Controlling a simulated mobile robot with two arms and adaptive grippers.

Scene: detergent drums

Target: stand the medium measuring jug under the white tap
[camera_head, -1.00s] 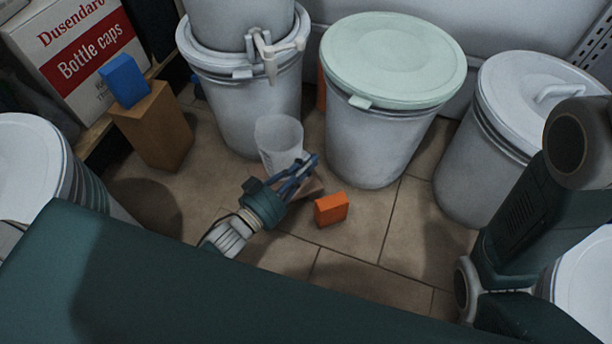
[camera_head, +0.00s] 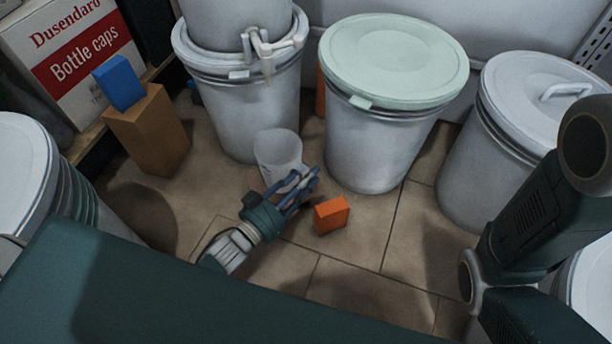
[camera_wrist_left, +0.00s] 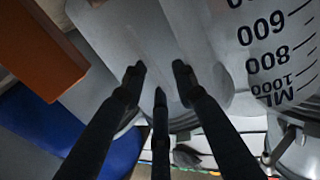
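The measuring jug (camera_head: 277,147), clear and whitish, is on the tiled floor side in front of the left drum; its lower part is hidden by my left gripper. The white tap (camera_head: 266,50) is on the upper left drum, above and behind the jug. My left gripper (camera_head: 314,178) is low, with its fingers across the near side of the jug. In the left wrist view a printed scale (camera_wrist_left: 277,50) shows upside down beside the three fingers (camera_wrist_left: 159,78). Whether the fingers hold the jug cannot be told. My right gripper is out of view.
An orange block (camera_head: 331,214) lies just right of my left gripper. A drum with a pale green lid (camera_head: 393,58) stands behind it. A wooden block (camera_head: 148,130) carrying a blue block (camera_head: 119,82) stands at left. Open floor lies at front right.

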